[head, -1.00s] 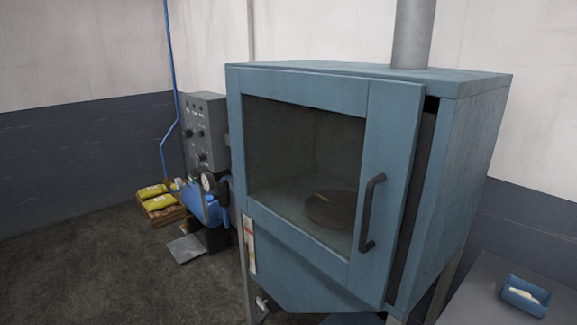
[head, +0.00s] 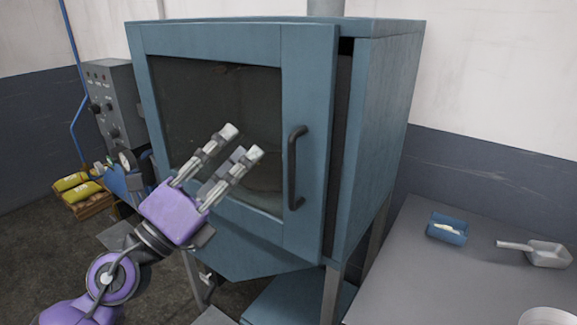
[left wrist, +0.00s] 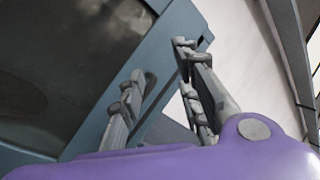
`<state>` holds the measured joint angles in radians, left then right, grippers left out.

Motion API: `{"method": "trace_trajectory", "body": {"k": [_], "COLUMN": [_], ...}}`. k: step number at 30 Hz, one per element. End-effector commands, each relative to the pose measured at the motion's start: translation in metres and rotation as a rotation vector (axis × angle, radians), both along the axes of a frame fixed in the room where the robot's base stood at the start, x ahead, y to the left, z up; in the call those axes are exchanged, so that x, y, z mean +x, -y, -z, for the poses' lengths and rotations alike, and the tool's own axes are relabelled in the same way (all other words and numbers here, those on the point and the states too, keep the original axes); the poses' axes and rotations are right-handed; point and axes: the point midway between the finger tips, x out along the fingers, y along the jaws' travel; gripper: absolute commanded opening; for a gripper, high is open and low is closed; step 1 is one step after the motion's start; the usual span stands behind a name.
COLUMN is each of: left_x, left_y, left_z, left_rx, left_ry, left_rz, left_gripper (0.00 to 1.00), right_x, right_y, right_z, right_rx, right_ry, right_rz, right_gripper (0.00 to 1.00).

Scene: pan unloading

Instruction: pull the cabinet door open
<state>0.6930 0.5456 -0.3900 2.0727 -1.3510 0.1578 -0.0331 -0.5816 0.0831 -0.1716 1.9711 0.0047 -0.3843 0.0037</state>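The blue cabinet (head: 385,140) stands in the middle of the head view. Its windowed door (head: 305,75) sits slightly ajar, with a dark gap along the right edge. The dark upright handle (head: 292,168) is on the door's right side. My left gripper (head: 243,142), purple with grey fingers, is open and empty in front of the window, left of the handle and apart from it. In the left wrist view my left gripper (left wrist: 160,62) has its fingers spread, with the door frame (left wrist: 178,35) behind them. My right gripper is not in view.
A grey control box (head: 112,105) and yellow bags (head: 75,188) stand at the left. The floor in front is partly hidden by my arm.

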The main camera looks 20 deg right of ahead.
Motion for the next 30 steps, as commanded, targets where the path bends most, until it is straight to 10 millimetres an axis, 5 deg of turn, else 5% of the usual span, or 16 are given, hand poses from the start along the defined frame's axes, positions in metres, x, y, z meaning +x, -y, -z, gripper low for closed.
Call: {"method": "trace_trajectory", "body": {"k": [4, 12, 17, 30], "left_x": [-0.018, -0.005, 0.001, 0.029], "left_y": [0.039, 0.043, 0.05, 0.106], "left_z": [-0.005, 0.046, 0.054, 0.053], "left_rx": [0.372, 0.763, 0.809, 0.806], "left_ry": [0.368, 0.593, 0.601, 0.601], "left_rz": [-0.033, -0.137, -0.137, -0.138], "left_gripper": [0.31, 0.31, 0.31, 0.31], "right_x": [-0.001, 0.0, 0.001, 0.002], "right_y": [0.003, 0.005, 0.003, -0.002], "right_z": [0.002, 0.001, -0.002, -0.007], "right_rx": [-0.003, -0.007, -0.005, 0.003], "right_ry": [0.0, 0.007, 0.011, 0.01], "right_rz": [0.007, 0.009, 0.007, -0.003], "right_gripper": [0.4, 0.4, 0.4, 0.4]}}
